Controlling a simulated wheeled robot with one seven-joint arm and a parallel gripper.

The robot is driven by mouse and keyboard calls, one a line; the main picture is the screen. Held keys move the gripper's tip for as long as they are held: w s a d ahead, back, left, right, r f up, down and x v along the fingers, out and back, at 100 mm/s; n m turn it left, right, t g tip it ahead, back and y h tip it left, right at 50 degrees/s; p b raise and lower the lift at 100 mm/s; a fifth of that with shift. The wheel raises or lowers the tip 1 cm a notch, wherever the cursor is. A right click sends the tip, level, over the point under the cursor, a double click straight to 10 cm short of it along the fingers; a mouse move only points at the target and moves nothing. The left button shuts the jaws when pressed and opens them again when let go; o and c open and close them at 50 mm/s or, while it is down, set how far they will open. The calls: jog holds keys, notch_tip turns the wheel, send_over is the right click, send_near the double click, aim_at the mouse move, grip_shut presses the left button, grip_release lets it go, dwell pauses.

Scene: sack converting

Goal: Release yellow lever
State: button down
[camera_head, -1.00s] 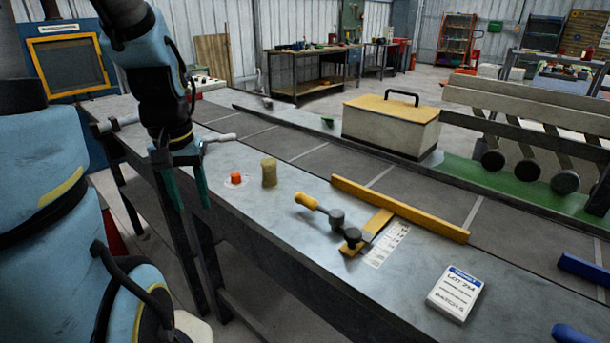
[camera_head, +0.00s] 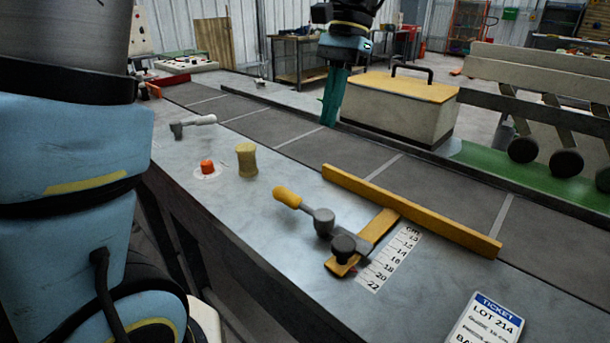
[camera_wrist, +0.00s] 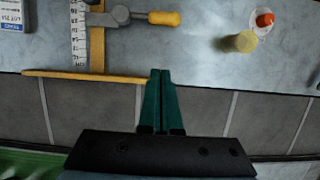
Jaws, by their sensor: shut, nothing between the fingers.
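The yellow lever (camera_head: 288,197) is a yellow-handled toggle clamp on the steel table. Its handle lies low and points to the left and back in the head view. Its grey pivot and dark knob (camera_head: 343,245) sit at the yellow stop bar (camera_head: 372,235). The lever also shows in the wrist view (camera_wrist: 164,18), at the top. My gripper (camera_head: 329,120) has green fingers pressed together, empty, pointing down beyond the lever, over the belt side by the beige box. In the wrist view the fingertips (camera_wrist: 160,72) appear below the lever handle, apart from it.
A long yellow fence (camera_head: 410,212) runs along the grey belt (camera_head: 300,135). A red button (camera_head: 207,167) and a yellow-tan post (camera_head: 246,160) stand left of the lever. A beige box (camera_head: 400,105) with a handle stands behind. A paper ruler (camera_head: 392,260) and ticket (camera_head: 485,322) lie nearby.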

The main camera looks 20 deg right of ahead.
jog(key=p+x, duration=0.1)
jog(key=x, duration=0.9)
jog(key=shift+a+p, duration=0.1)
jog(key=shift+p, duration=0.3)
jog(key=shift+s+a+p, duration=0.25)
jog(key=shift+s+a, duration=0.1)
jog(key=shift+a, duration=0.2)
jog(key=shift+s+a+p, duration=0.2)
jog(key=shift+s+a, duration=0.1)
jog(key=shift+a, duration=0.25)
jog(key=shift+s+a+f, duration=0.35)
jog(key=shift+a, duration=0.2)
